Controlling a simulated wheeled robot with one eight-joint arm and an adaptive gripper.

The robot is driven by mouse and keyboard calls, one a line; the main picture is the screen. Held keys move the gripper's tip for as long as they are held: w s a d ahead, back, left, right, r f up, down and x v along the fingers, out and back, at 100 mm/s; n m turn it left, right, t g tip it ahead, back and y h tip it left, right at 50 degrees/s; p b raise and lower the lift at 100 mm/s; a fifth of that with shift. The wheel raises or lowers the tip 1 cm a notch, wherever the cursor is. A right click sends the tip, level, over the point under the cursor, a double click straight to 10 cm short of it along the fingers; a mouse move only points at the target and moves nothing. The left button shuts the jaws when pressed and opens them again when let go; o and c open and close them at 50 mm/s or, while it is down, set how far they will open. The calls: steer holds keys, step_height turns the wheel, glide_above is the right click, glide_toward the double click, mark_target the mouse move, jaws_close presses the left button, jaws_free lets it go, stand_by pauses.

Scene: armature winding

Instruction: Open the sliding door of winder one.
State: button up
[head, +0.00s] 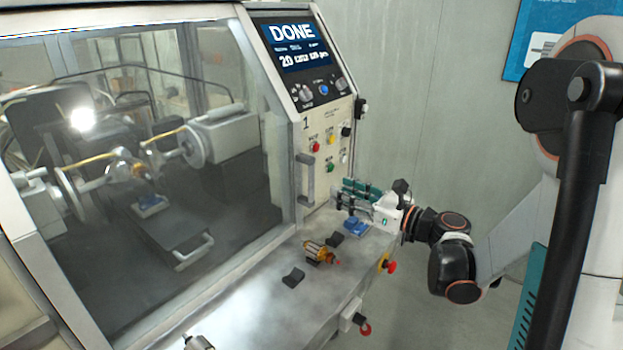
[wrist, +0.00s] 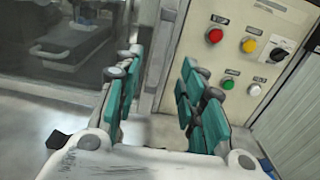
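Winder one (head: 305,123) has a "1" on its control panel, and its screen (head: 293,48) reads DONE. Its large clear sliding door (head: 230,235) spans the front and looks shut. A grey vertical door handle (head: 305,182) sits at the door's right edge. My gripper (head: 347,193) is just right of the handle, above the front ledge, with no visible contact. In the wrist view my gripper (wrist: 156,75) is open and empty, its teal-padded fingers apart. The door's edge and what looks like the handle (wrist: 163,45) show beyond the gap.
A copper-wound armature (head: 318,253) lies on the ledge (head: 250,305) near black blocks (head: 293,277) and a blue piece (head: 355,227). A red knob (head: 388,266) sticks out at the ledge's edge. Panel buttons (wrist: 214,35) are close by my right finger. Winding heads are behind the door.

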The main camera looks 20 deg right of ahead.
mark_target(313, 180)
steer(key=b+x, duration=0.1)
steer(key=x, duration=1)
jaws_close()
